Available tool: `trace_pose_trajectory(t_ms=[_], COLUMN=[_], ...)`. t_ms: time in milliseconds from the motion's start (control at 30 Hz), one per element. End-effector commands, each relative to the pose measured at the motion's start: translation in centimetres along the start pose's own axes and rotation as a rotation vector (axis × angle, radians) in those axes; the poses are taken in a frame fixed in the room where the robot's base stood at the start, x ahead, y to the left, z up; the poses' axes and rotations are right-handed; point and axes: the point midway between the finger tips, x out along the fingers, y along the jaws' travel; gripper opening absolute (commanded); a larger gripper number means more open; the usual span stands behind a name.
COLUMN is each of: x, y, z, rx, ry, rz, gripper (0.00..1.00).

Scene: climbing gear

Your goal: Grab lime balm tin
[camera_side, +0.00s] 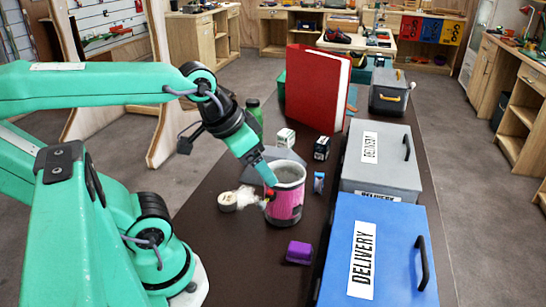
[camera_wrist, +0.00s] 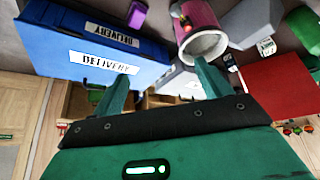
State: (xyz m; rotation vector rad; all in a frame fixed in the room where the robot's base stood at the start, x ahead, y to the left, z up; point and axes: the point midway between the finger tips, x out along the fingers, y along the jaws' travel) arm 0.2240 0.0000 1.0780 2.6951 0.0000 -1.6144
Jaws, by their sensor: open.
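I cannot make out a lime balm tin in either view. My gripper (camera_side: 268,179) points down at the left rim of a pink pot (camera_side: 287,208) with a pale rim. In the wrist view my gripper (camera_wrist: 163,70) is open, its two fingers well apart with nothing between them. The pink pot (camera_wrist: 196,18) lies beyond the right finger there. A small red, yellow and green item (camera_side: 269,194) is at the pot's left side. Whether anything lies inside the pot is hidden.
A beige roll (camera_side: 227,202) and white fluff lie left of the pot. A purple block (camera_side: 299,252) lies in front. Blue (camera_side: 395,235) and grey (camera_side: 352,182) delivery boxes line the right. A red book (camera_side: 312,88) and green bottle (camera_side: 254,110) stand behind.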

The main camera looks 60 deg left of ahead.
Motion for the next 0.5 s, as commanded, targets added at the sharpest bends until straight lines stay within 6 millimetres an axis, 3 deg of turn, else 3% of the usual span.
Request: trace_pose_trajectory(t_ms=[267, 500], x=[1.0, 3.6], y=[-1.2, -4.5], z=[-0.3, -0.5], rx=[-0.006, -0.018], ry=[-0.035, -0.128], rz=[-0.022, -0.066], gripper=[0.77, 0.77])
